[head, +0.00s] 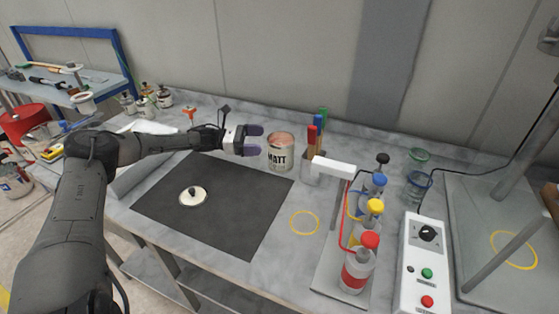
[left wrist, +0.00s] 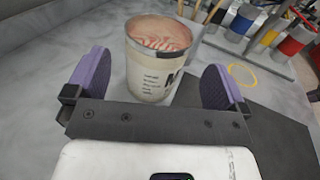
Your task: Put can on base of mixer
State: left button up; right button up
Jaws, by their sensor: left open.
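The open can (head: 280,152) has a white label reading "MATT" and pinkish contents. It stands upright on the grey bench near the back edge of the dark mat. My left gripper (head: 254,141) is open just left of the can in the head view. In the left wrist view the can (left wrist: 155,62) stands ahead of and between the two purple fingers, apart from them. The mixer base (head: 470,232) is a grey plate at the right with a yellow ring (head: 514,250) on it. My right gripper is not in view.
A round lid (head: 192,194) lies on the dark mat (head: 235,220). A holder of brushes (head: 312,165) stands right of the can. A rack of coloured-cap bottles (head: 360,262) and a control box (head: 425,262) stand between can and mixer. A yellow ring (head: 304,222) marks clear bench.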

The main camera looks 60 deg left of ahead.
aim_at(272, 153)
pick_arm(q)
notch_tip(272, 153, down, 6)
jog(key=b, duration=0.3)
jog(key=shift+f, duration=0.15)
jog(key=shift+w+d+r, duration=0.25)
jog(key=shift+r, duration=0.15)
jog(key=shift+w+d, duration=0.15)
jog(key=shift+w, duration=0.15)
jog(key=shift+w+d+r+b, duration=0.1)
jog(key=shift+w+d+b, duration=0.25)
jog(key=shift+w, duration=0.15)
jog(key=shift+w, duration=0.1)
jog(key=shift+w+d, duration=0.15)
jog(key=shift+w, duration=0.05)
jog(key=shift+b+x, duration=0.45)
jog(key=shift+x, duration=1.7)
